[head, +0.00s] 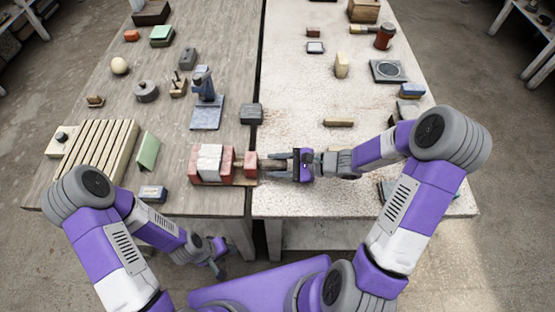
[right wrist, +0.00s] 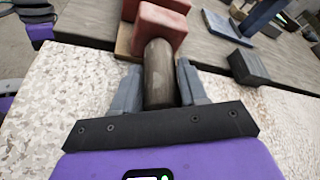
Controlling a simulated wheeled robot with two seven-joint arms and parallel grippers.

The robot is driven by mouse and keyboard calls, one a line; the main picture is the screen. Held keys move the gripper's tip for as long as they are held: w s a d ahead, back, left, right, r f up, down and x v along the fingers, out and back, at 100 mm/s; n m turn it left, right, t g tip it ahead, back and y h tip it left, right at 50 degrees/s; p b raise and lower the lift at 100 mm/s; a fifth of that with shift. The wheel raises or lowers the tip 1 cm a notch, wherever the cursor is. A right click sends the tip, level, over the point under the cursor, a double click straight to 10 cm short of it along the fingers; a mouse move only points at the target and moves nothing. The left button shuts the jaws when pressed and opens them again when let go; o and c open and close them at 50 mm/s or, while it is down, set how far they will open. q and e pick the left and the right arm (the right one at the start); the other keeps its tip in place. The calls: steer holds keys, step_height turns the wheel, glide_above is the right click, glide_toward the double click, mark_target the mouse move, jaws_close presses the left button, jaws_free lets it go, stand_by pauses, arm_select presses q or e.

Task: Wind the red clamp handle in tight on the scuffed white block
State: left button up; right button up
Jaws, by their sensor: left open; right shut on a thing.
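The clamp is a row of red blocks on a wooden base near the front edge, with a red end block (head: 250,164) on the right. The scuffed white block (head: 209,160) sits between red jaws (head: 227,164) at the left; whether both jaws touch it is unclear. A dark brown cylindrical handle (right wrist: 159,72) sticks out from the red end block, which also shows in the right wrist view (right wrist: 160,27). My right gripper (head: 284,166) is shut around this handle, one finger on each side. My left gripper (head: 217,257) is open and empty, low in front of the table.
A blue-grey stand (head: 206,112) and a dark block (head: 251,114) stand behind the clamp. The pale tabletop (head: 290,204) in front of my right gripper is clear.

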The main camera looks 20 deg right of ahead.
steer(key=m+g+p, duration=0.1)
steer(key=m+p, duration=0.1)
steer(key=p, duration=0.2)
steer(key=m+g+p, duration=0.2)
steer(key=m+p, duration=0.1)
steer(key=p, duration=0.1)
steer(key=shift+r+y+p, duration=0.2)
steer(key=shift+y+p, duration=0.1)
steer(key=shift+p, duration=0.1)
steer(key=m+g+y+p, duration=0.1)
steer(key=m+g+p, duration=0.1)
steer(key=shift+w+f+m, duration=0.1)
steer(key=shift+f+m, duration=0.05)
steer(key=shift+m, duration=0.15)
steer(key=shift+m+g+y+p, duration=0.4)
steer(key=shift+m+g, duration=0.3)
steer(key=shift+m, duration=0.8)
steer(key=o, duration=0.7)
steer(key=shift+d, duration=0.1)
